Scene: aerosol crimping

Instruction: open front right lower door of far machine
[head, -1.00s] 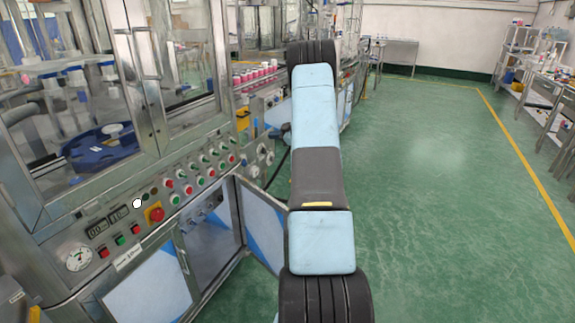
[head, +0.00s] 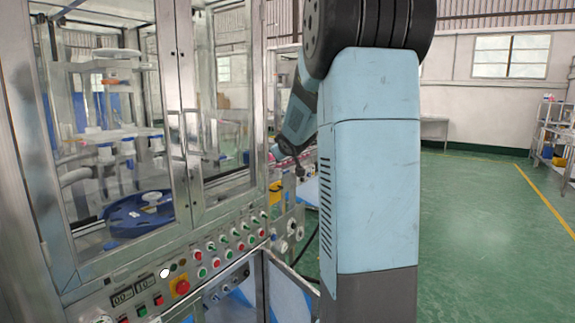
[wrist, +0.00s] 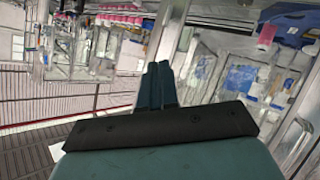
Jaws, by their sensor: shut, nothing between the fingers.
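The far machine (head: 285,75) shows in the head view behind the near one, as a strip of metal frame. My arm hides most of it. A blue and white lower panel (head: 310,192) shows beside my arm; I cannot tell which door it is, or whether it is open. In the wrist view my gripper (wrist: 157,85) has its two teal fingers together, with nothing between them. Machine frames and pink caps (wrist: 120,18) show beyond it in that tilted view. I see no contact with a door. In the head view the fingertips cannot be made out.
The near machine (head: 150,255) fills the left of the head view, with glass doors and a button panel. A lower door (head: 290,292) of it stands open near my arm. Open green floor (head: 470,230) lies to the right, with a shelf (head: 553,135) beyond.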

